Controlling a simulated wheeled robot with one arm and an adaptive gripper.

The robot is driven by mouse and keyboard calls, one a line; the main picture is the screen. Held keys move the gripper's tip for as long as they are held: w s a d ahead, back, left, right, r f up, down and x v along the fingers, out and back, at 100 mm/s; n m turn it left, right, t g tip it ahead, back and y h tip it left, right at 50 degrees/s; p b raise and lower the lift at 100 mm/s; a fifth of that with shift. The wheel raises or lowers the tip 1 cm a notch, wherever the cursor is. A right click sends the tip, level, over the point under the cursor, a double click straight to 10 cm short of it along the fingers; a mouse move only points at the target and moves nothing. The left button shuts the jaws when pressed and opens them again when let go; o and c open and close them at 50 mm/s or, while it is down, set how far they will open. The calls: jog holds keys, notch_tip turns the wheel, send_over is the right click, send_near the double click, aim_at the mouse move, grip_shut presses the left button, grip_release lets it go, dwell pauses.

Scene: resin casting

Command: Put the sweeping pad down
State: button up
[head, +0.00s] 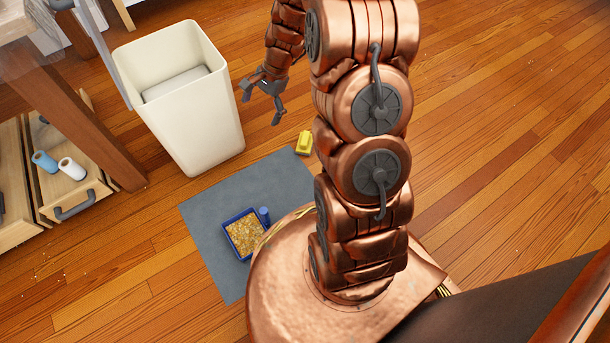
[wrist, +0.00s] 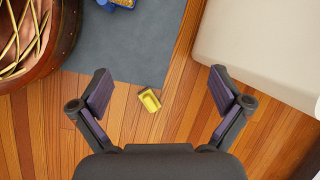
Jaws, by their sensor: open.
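The yellow sweeping pad (head: 304,143) lies on the wood floor at the corner of the grey mat. In the wrist view the pad (wrist: 149,100) is below and between my spread fingers, apart from both. My gripper (head: 262,106) is open and empty, above the floor to the right of the bin. Its two fingers (wrist: 160,92) show wide apart in the wrist view.
A tall cream bin (head: 196,128) stands left of my gripper. A blue tray (head: 227,236) full of tan bits sits on the grey mat (head: 205,209). A wooden drawer (head: 73,190) holds rolls at left. The floor at right is mostly clear.

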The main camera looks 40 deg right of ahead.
jog(key=s+a+r+n+g+h, duration=0.2)
jog(key=s+a+r+n, duration=0.65)
jog(key=s+r, duration=0.4)
jog(key=s+r+n+g+h, duration=0.1)
jog(key=s+n, duration=0.5)
jog(key=s, duration=1.2)
notch_tip(320, 180, up, 3)
jog(key=shift+s+d+f+g+h, duration=0.15)
jog(key=shift+s+f+g+h, duration=0.2)
jog(key=shift+h, duration=0.55)
jog(key=shift+w+r+n, duration=0.15)
jog(key=shift+n, duration=0.1)
notch_tip(320, 180, up, 42)
jog(key=t+p, duration=0.1)
jog(key=p, duration=3.9)
jog(key=shift+r, duration=0.15)
jog(key=shift+d, duration=0.1)
